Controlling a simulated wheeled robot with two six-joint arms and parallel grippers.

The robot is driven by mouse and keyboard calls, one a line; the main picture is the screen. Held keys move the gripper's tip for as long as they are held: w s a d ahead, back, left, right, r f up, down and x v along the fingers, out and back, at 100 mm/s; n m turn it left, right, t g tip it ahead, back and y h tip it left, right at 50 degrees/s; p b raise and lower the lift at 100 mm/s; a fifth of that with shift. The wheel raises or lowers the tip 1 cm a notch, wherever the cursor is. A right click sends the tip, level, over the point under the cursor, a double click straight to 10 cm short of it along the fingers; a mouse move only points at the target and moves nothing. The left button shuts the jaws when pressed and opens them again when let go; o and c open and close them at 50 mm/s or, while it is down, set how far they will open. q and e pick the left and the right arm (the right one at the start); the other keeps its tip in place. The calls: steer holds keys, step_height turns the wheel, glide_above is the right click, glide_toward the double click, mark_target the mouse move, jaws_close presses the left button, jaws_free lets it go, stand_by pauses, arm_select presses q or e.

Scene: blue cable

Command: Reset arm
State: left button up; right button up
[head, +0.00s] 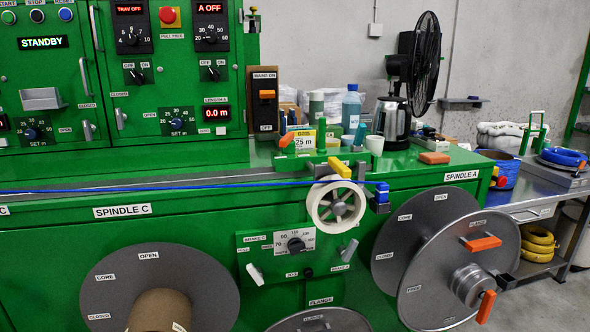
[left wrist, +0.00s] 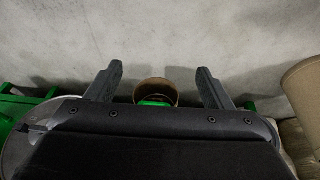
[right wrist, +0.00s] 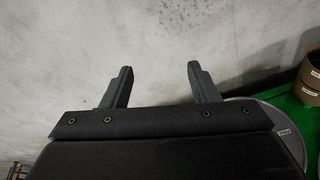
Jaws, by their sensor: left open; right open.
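My left gripper (left wrist: 159,88) shows in the left wrist view with its two dark fingers wide apart and nothing between them; a brown cardboard core (left wrist: 157,92) shows beyond the gap. My right gripper (right wrist: 160,85) shows in the right wrist view, also open and empty, facing the pale concrete floor. Neither arm shows in the head view. The blue cable (head: 230,185) runs straight along the top of the green machine, over the white guide wheel (head: 335,204), to a blue clamp piece (head: 382,190) at its right end.
The green machine (head: 200,235) fills most of the head view. Spindle A's grey flange (head: 425,285) stands at the right, spindle C's flange (head: 100,285) at the lower left. A metal bench (head: 545,195) stands at the far right. In the right wrist view, a grey disc (right wrist: 250,118) lies at the right.

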arm_select(q)
steer(key=s+a+f+g+p, duration=0.1)
steer(key=s+p, duration=0.6)
steer(key=s+a+f+m+g+y+p, duration=0.1)
steer(key=s+a+f+p, duration=0.1)
steer(key=s+p, duration=0.5)
steer(key=shift+s+f, duration=0.25)
steer(key=shift+f, duration=0.05)
arm_select(e)
steer(key=s+d+f+g, duration=0.1)
steer(key=s, duration=0.6)
steer(key=s+d+f+n+g+h, duration=0.1)
steer(key=s+d+f, duration=0.1)
steer(key=s, duration=0.5)
steer(key=shift+s+f, duration=0.3)
